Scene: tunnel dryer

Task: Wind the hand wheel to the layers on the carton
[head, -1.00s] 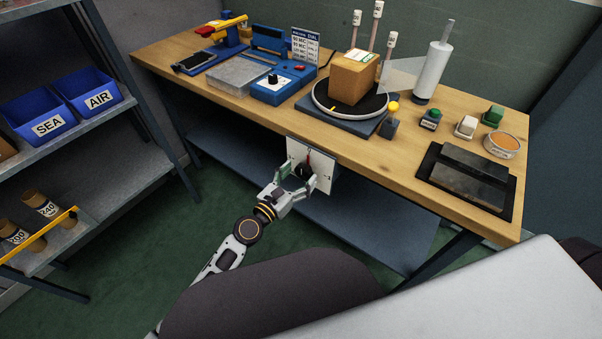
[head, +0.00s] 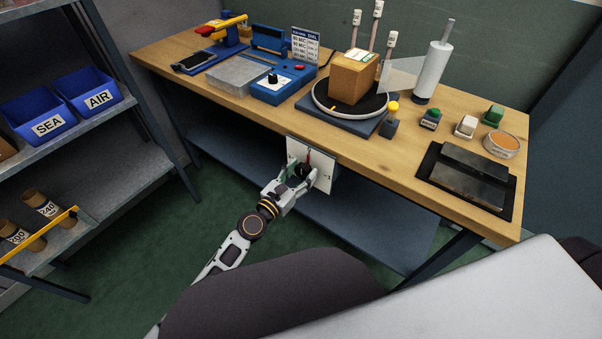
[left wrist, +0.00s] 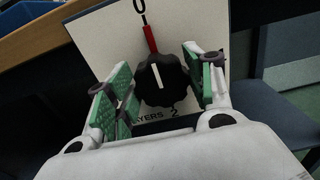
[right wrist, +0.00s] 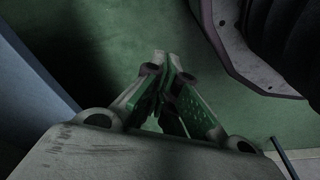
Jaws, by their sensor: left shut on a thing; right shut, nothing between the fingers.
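The hand wheel (left wrist: 162,82) is a black lobed knob with a white line, on a white dial plate (head: 325,165) hung under the bench's front edge. In the left wrist view a red pointer stands above it near a "0", and "LAYERS" and "2" show below. The white line points up, roughly toward the red pointer. My left gripper (head: 298,178) is shut on the hand wheel, one finger on each side. The brown carton (head: 355,77) stands on the round turntable (head: 322,98); its top label is too small to read. My right gripper (right wrist: 168,75) is shut and empty above the green floor.
The wooden bench (head: 225,92) carries a blue dial box (head: 283,85), a white roll (head: 432,72), a yellow-topped knob (head: 392,108) and a dark flat plate (head: 465,178). A shelf (head: 100,150) with blue bins stands at left. A lower shelf runs under the bench.

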